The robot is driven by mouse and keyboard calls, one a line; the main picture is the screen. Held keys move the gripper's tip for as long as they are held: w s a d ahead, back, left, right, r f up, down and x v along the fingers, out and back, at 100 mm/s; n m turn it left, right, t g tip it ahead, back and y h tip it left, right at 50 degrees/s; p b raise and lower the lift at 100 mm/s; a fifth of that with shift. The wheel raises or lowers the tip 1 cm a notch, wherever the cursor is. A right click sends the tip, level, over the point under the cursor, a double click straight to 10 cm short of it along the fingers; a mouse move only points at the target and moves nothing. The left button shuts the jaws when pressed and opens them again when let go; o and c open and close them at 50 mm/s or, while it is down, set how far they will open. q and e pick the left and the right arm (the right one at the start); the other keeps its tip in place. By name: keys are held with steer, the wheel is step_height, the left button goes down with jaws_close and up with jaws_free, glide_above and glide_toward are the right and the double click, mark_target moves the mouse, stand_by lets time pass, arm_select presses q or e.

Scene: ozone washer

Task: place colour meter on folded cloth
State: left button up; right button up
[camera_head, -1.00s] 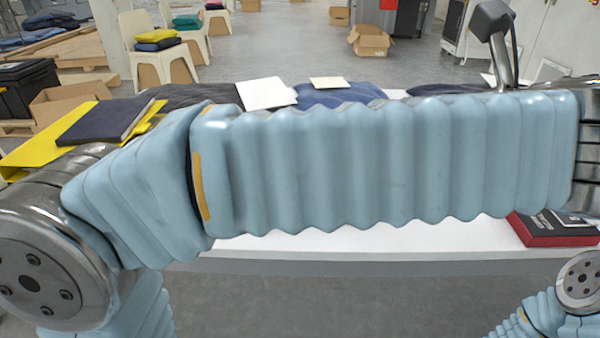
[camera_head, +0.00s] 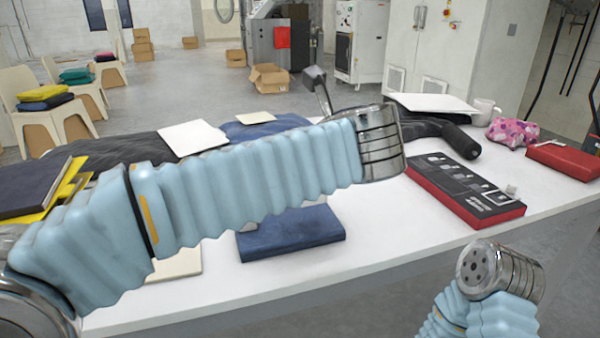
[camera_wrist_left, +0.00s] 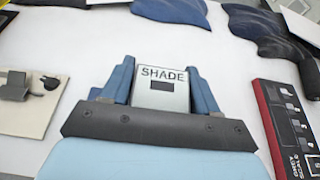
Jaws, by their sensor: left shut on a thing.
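The colour meter, a grey block marked SHADE with a small dark window (camera_wrist_left: 163,88), sits between the two blue fingers of my left gripper (camera_wrist_left: 162,84) in the left wrist view. The gripper is shut on it. In the head view my left arm crosses the table and hides this gripper and the meter. A folded navy cloth (camera_head: 290,236) lies near the table's front edge, partly behind my left arm.
A red and black case (camera_head: 465,190) lies on the white table (camera_head: 375,235), right of the cloth. A beige card (camera_head: 178,264) lies left of it. Dark and blue garments lie behind, with a white sheet (camera_head: 195,138) on top. Bare table separates cloth and case.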

arm_select(q)
steer(key=shift+w+a+f, duration=0.2)
steer(key=shift+w+f, duration=0.15)
steer(key=shift+f, duration=0.15)
steer(key=shift+w+a+f+b, duration=0.1)
steer(key=shift+w+f+b, duration=0.1)
steer(key=shift+f, duration=0.55)
steer(key=shift+w+a+f+b, duration=0.1)
steer(key=shift+w+f+b, duration=0.15)
steer(key=shift+f, duration=0.55)
steer(key=shift+w+a+f+b, duration=0.1)
steer(key=shift+w+f+b, duration=0.1)
steer(key=shift+f, duration=0.55)
steer(key=shift+d, duration=0.1)
steer(key=shift+f, duration=0.15)
steer(key=o, duration=1.3)
